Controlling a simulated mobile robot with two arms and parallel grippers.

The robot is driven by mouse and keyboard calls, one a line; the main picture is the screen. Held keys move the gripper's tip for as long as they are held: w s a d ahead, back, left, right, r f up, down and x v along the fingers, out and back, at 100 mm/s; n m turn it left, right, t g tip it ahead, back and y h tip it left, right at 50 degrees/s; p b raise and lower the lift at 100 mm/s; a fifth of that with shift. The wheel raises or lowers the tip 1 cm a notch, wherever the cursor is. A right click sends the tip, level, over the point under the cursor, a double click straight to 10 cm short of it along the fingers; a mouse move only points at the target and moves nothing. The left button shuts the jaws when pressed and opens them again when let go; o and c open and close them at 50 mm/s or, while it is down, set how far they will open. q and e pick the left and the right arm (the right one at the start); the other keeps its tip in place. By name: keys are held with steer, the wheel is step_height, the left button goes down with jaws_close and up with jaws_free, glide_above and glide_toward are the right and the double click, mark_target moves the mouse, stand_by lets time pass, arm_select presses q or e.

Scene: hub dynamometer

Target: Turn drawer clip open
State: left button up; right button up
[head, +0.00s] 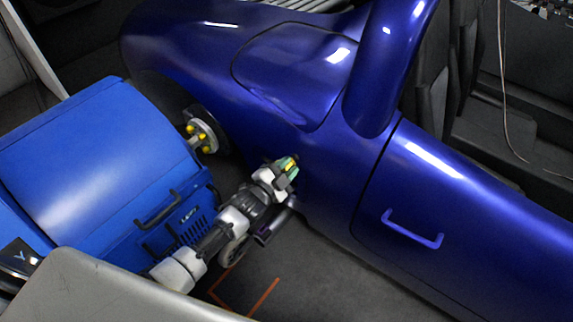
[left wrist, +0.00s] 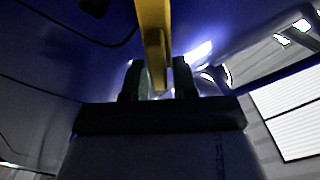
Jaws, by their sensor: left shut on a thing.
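My left gripper (head: 287,166), with green fingertips, is beside the dark blue car body. It is shut on a yellow piece (left wrist: 153,42), which looks like the drawer clip. In the left wrist view the yellow piece is a narrow bar coming down from the top edge, with its lower end between the two dark fingers (left wrist: 158,80). In the head view only a little yellow shows at the fingertips. The clip's mount and any drawer are not clear in either view. My right gripper is not in view.
The dark blue car (head: 445,190) fills the right side, with a blue door handle (head: 412,230). A blue dynamometer unit (head: 95,150) with a dark handle (head: 158,207) stands at the left, near a wheel hub (head: 201,135). Grey floor with orange marks (head: 262,296) lies between.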

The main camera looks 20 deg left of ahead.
arm_select(q)
steer(key=shift+d+f+m, duration=0.1)
steer(key=shift+f+m, duration=0.1)
steer(key=shift+m, duration=0.8)
steer(key=shift+f+m, duration=0.1)
steer(key=shift+m, duration=0.8)
steer(key=shift+s+d+f+m+b, duration=0.1)
steer(key=shift+m+b, duration=0.2)
steer(key=shift+m, duration=0.3)
steer(key=shift+f+m+b, duration=0.1)
steer(key=shift+m+b, duration=0.2)
steer(key=shift+m, duration=0.3)
steer(key=shift+m+b, duration=0.4)
steer(key=shift+m, duration=0.8)
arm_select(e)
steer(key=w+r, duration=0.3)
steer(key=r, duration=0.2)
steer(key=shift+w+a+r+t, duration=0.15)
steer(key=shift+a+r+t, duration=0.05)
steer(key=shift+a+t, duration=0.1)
arm_select(q)
steer(key=o, duration=0.7)
